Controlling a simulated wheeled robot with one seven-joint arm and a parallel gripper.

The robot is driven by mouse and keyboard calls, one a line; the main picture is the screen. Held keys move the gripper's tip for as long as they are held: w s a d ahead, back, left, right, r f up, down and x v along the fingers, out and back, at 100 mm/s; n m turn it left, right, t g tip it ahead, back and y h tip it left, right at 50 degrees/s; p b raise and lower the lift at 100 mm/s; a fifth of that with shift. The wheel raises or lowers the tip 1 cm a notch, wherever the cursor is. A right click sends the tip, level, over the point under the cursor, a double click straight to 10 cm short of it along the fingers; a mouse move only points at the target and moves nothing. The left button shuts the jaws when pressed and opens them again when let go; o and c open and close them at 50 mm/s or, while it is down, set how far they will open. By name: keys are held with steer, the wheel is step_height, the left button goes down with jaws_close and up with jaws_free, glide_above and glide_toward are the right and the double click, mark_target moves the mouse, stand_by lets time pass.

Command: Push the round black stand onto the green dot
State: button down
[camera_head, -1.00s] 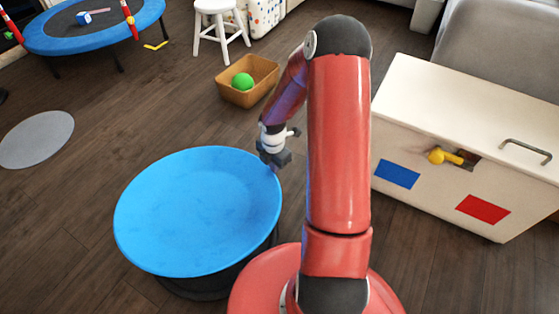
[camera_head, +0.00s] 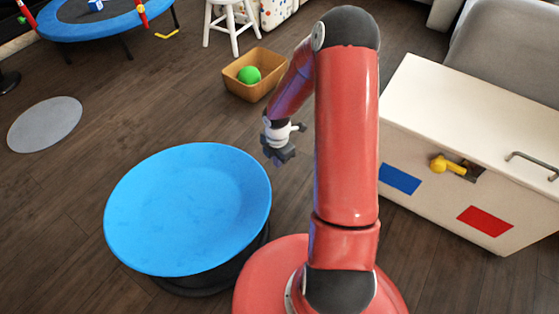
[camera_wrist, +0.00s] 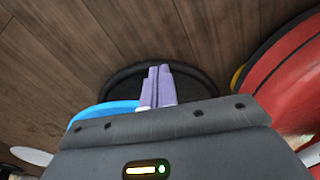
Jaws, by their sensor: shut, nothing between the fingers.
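The round black stand (camera_head: 238,272) is on the floor left of my base, mostly hidden under a wide blue disc (camera_head: 185,210) that covers it. In the wrist view the dark round stand (camera_wrist: 122,78) shows behind my fingertips, with part of the blue disc (camera_wrist: 92,115) to the left. My gripper (camera_head: 281,157) is shut and empty, just beyond the disc's upper right edge in the head view, with a small gap in the picture. My closed fingers (camera_wrist: 160,75) show in the wrist view. I see no green dot on the floor.
A grey round patch (camera_head: 45,124) lies on the floor at left. A brown box (camera_head: 236,87) holds a green ball (camera_head: 249,75). A white chest (camera_head: 450,115) stands at right, a blue trampoline (camera_head: 100,28) and white stool (camera_head: 228,20) at the back. Floor between patch and disc is clear.

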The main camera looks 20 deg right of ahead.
steer(key=s+a+r+m+t+h+p, duration=0.1)
steer(key=s+r+m+p, duration=0.15)
steer(key=r, duration=0.75)
steer(key=s+a+r+m+p, duration=0.15)
steer(key=r+m, duration=0.25)
steer(key=r, duration=0.7)
steer(key=s+r+m+t+h+p, duration=0.1)
steer(key=s+r+m+p, duration=0.15)
steer(key=r, duration=0.75)
steer(key=s+a+r+m+t+y+p, duration=0.1)
steer(key=s+a+r+m, duration=0.1)
steer(key=s+r+m, duration=0.4)
steer(key=s+a+r+m+t+y+p, duration=0.1)
steer(key=s+a+r+m+t+p, duration=0.1)
steer(key=s+r+m, duration=0.4)
steer(key=s+a+r, duration=0.1)
steer(key=s+r, duration=0.1)
steer(key=s, duration=0.1)
steer(key=shift+s+a+r+m+t, duration=0.15)
steer(key=shift+a+r+m+t, duration=0.15)
steer(key=shift+m, duration=0.1)
